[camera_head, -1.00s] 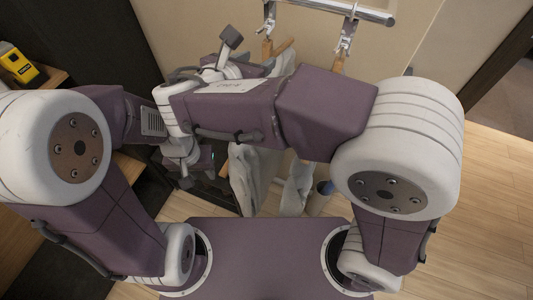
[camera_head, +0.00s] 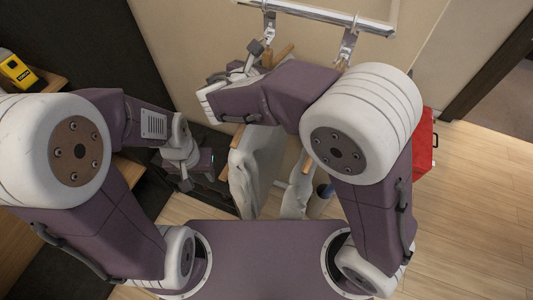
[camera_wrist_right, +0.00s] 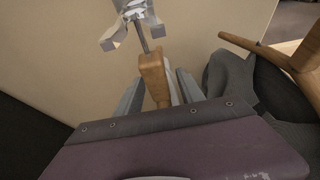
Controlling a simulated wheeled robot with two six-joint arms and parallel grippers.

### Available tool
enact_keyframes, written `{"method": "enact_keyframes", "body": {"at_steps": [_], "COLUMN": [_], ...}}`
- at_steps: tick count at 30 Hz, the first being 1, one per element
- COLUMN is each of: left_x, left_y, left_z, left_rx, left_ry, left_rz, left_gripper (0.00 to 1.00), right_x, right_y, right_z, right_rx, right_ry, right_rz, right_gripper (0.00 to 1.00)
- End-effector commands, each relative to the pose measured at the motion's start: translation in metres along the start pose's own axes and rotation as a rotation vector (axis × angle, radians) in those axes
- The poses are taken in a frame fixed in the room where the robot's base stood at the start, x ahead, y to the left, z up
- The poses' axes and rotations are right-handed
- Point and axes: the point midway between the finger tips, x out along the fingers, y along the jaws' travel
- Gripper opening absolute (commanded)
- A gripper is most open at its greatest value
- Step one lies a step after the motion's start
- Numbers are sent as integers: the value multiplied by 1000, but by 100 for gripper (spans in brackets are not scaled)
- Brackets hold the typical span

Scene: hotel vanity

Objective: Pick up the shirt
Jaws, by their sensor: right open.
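Grey-white shirts hang below the rail in the head view; one shirt (camera_head: 257,165) shows under my right arm, with another pale garment (camera_head: 298,188) beside it. Their upper parts are hidden by my arm. In the right wrist view a wooden hanger (camera_wrist_right: 154,78) stands between the fingers of my open right gripper (camera_wrist_right: 158,88), not visibly clamped. A dark grey shirt (camera_wrist_right: 240,80) on another wooden hanger (camera_wrist_right: 262,46) is to the right. My left gripper (camera_head: 188,158) is at the left of the shirts, apart from them; its fingers are not clear.
A metal rail (camera_head: 325,14) with clips crosses the top. A red case (camera_head: 425,145) stands on the floor at the right. A yellow object (camera_head: 17,70) sits on a wooden shelf at the left. Wood floor is open at the right. A dark wall is at the left.

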Motion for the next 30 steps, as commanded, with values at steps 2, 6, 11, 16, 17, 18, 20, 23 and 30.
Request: {"method": "enact_keyframes", "body": {"at_steps": [2, 6, 11, 16, 17, 18, 20, 23, 30], "left_x": [-1, 0, 0, 0, 0, 0, 0, 0, 0], "left_y": [0, 0, 0, 0, 0, 0, 0, 0, 0], "left_z": [0, 0, 0, 0, 0, 0, 0, 0, 0], "left_rx": [0, 0, 0, 0, 0, 0, 0, 0, 0], "left_ry": [0, 0, 0, 0, 0, 0, 0, 0, 0], "left_rz": [0, 0, 0, 0, 0, 0, 0, 0, 0], "left_gripper": [36, 36, 36, 36, 36, 36, 36, 36, 36], "right_x": [4, 5, 4, 4, 4, 4, 4, 4, 4], "right_y": [-1, 0, 0, 0, 0, 0, 0, 0, 0], "right_z": [0, 0, 0, 0, 0, -1, -1, -1, -1], "right_rx": [1, 1, 1, 0, 0, 0, 0, 0, 0], "right_ry": [0, 0, 0, 0, 0, 0, 0, 0, 1], "right_rz": [-2, 0, 0, 0, 0, 0, 0, 0, 0], "right_gripper": [45, 45, 12, 0, 0, 0, 0, 0, 0]}}
